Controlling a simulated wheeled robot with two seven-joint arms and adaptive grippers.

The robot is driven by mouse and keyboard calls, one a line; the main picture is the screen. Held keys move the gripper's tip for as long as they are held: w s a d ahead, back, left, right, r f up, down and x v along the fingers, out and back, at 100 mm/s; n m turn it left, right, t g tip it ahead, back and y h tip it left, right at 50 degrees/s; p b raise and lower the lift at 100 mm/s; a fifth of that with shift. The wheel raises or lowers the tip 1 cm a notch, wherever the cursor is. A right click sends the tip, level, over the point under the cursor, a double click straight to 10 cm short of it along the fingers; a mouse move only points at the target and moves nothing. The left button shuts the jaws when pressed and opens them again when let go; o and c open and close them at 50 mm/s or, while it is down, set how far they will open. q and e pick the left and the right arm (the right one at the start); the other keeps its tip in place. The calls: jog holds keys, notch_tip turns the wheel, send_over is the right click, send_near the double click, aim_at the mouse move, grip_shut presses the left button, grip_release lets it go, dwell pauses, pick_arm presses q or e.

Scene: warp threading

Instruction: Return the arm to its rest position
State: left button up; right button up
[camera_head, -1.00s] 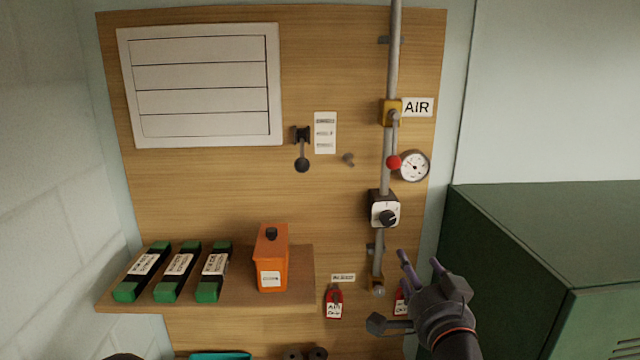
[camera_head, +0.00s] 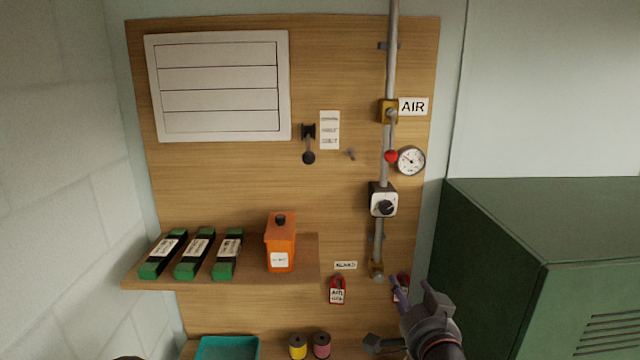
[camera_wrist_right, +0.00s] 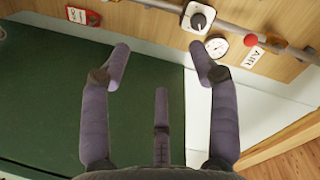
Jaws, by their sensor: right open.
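My right gripper (camera_head: 396,300) is at the lower right of the head view, in front of the board and left of the green cabinet. In the right wrist view the right gripper (camera_wrist_right: 160,62) has its fingers spread wide with nothing between them. It is apart from the air pipe (camera_head: 392,65) with its red-knobbed lever (camera_head: 391,156), gauge (camera_head: 410,160) and black-knobbed regulator (camera_head: 383,200). The lever hangs down along the pipe. My left gripper is not seen; only a small dark shape shows at the bottom left edge of the head view.
A green cabinet (camera_head: 545,225) stands close on the right. A wooden shelf (camera_head: 215,282) holds green boxes and an orange container (camera_head: 280,245). Red tags (camera_head: 337,290) hang below the pipe. A teal tray (camera_head: 228,347) and yellow (camera_head: 298,346) and pink (camera_head: 321,345) spools sit lower down.

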notch_tip(320, 180, down, 38)
jog(key=s+n+g, duration=0.2)
jog(key=n+g, duration=0.2)
jog(key=g, duration=0.5)
jog(key=s+a+f+g+y, duration=0.2)
jog(key=s+a+f+g, duration=0.15)
jog(key=s+f, duration=0.8)
jog(key=s+a+f+g+y, duration=0.15)
jog(key=s+f+g, duration=0.25)
jog(key=s+f, duration=0.75)
pick_arm(q)
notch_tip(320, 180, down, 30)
jog(key=b, duration=3)
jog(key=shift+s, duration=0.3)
pick_arm(e)
notch_tip(320, 180, down, 28)
jog(key=w+a+n, duration=0.1)
jog(key=shift+w+a+r+n, duration=0.15)
jog(key=shift+w+a+n, duration=0.2)
jog(key=shift+n, duration=0.05)
